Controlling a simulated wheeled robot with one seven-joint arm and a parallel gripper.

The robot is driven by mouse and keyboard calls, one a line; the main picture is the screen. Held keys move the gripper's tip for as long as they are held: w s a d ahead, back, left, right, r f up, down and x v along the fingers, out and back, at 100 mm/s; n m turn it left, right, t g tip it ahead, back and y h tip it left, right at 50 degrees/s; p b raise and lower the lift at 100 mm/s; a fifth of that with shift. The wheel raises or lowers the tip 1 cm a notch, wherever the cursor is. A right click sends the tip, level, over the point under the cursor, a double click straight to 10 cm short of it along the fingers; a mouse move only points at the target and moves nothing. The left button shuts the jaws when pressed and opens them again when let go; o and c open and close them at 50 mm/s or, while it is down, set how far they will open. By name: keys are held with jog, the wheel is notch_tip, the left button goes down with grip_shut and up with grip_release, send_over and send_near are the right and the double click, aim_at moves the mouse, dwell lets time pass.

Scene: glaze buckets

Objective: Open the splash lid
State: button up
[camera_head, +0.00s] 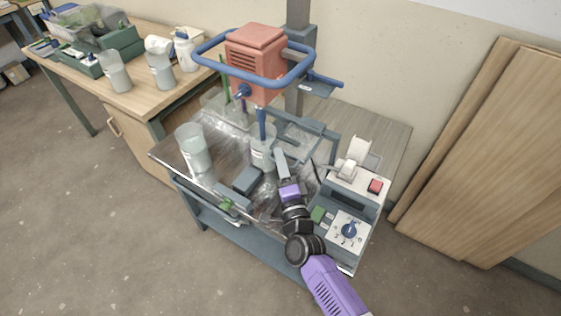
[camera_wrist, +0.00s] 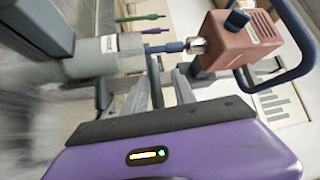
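The red mixer (camera_head: 256,62) with a blue hoop handle hangs over a pale grey bucket (camera_head: 262,157), its blue shaft reaching down to the bucket. In the wrist view the bucket (camera_wrist: 95,57) and mixer (camera_wrist: 240,40) appear turned sideways. A grey-framed, clear-looking panel (camera_head: 300,137), which seems to be the splash lid, is just right of the bucket; its hinge and exact angle are unclear. My gripper (camera_head: 280,158) is close to the bucket's right side, below the panel. Contact with the panel cannot be made out, and the finger gap is not clear.
A control box (camera_head: 349,229) with a blue knob and red switch stands right of my arm. A clear bucket (camera_head: 193,148) stands left on the metal cart top. The mixer's column (camera_head: 295,70) rises behind. Wooden boards (camera_head: 490,150) lean at the right wall.

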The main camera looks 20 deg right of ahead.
jog(key=shift+s+f, duration=0.1)
jog(key=shift+f, duration=0.05)
jog(key=shift+s+f, duration=0.1)
jog(key=shift+s, duration=0.25)
jog(key=r+b+v, duration=0.1)
jog(key=v, duration=0.5)
jog(key=shift+s+f, duration=0.4)
jog(key=shift+s, duration=0.05)
jog(key=shift+a, duration=0.1)
